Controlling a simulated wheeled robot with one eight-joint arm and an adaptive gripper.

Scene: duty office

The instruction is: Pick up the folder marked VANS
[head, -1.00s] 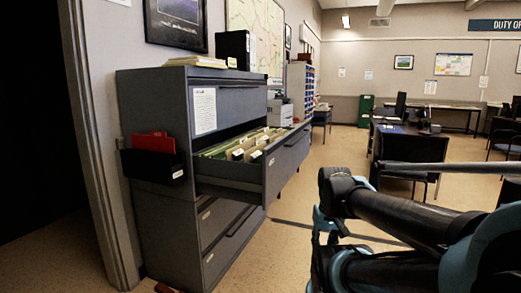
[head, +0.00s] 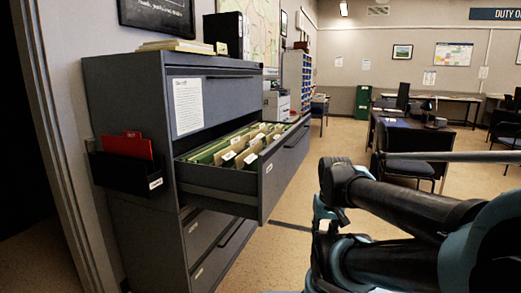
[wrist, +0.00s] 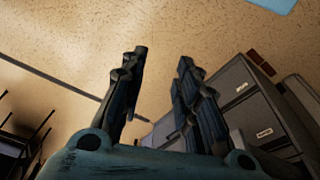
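Several green hanging folders with pale label tabs (head: 240,147) stand in the open drawer (head: 222,188) of a grey filing cabinet (head: 128,110). The tab writing is too small to read, so I cannot tell which folder is marked VANS. Red folders (head: 125,146) sit in a black pocket (head: 122,171) on the cabinet's left side; no name on them can be read. My gripper (wrist: 162,56) is open and empty in the wrist view, its fingers apart over bare floor. Grey drawer fronts with labels (wrist: 250,100) show right of it.
A paper stack (head: 178,45) and a black binder box (head: 229,34) are on top of the cabinet. A printed sheet (head: 188,106) is on its upper front. A desk with chairs (head: 412,165) stands to the right. Floor shows between cabinet and desk.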

